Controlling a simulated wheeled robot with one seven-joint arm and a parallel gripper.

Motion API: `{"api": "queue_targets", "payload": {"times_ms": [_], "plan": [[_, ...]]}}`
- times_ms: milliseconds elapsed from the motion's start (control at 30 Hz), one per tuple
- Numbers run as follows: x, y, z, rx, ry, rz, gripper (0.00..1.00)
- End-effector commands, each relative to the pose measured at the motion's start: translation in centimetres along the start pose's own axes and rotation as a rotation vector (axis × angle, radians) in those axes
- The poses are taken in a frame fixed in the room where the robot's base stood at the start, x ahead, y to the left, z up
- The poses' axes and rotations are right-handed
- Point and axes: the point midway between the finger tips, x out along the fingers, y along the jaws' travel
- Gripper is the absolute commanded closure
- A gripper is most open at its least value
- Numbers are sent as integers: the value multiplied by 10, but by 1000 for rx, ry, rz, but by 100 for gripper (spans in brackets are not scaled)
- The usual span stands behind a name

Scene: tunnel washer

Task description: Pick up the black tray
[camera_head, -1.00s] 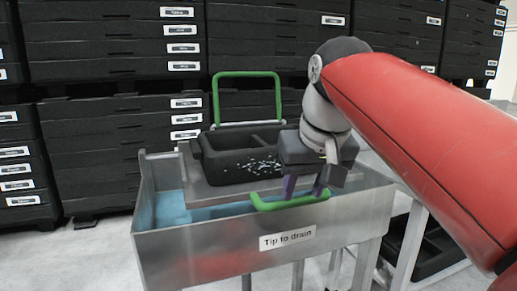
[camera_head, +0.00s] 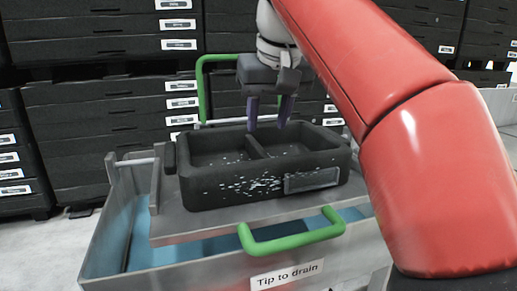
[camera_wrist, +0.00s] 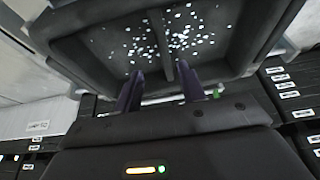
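The black tray (camera_head: 222,190) sits on a grey metal platform (camera_head: 185,228) over the washer's blue-lined basin. It has a divider, a label plate on its front wall and white specks on its surface. My gripper (camera_head: 267,128) points down at the tray's far side in the head view, with two purple fingers spread apart. I cannot tell whether the fingertips touch the tray.
A taller green handle (camera_head: 202,92) stands behind the tray. Stacks of labelled black crates (camera_head: 95,105) fill the background.

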Motion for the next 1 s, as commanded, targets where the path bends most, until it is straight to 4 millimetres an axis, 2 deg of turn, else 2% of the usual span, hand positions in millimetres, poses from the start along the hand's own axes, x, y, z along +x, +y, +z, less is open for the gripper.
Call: {"api": "queue_targets", "payload": {"times_ms": [267,600,900,1000], "plan": [[28,-2,2,-1,-1,0,60],[73,-8,3,0,-1,0,60],[77,-8,2,0,2,0,60],[77,-8,2,0,1,0,72]]}}
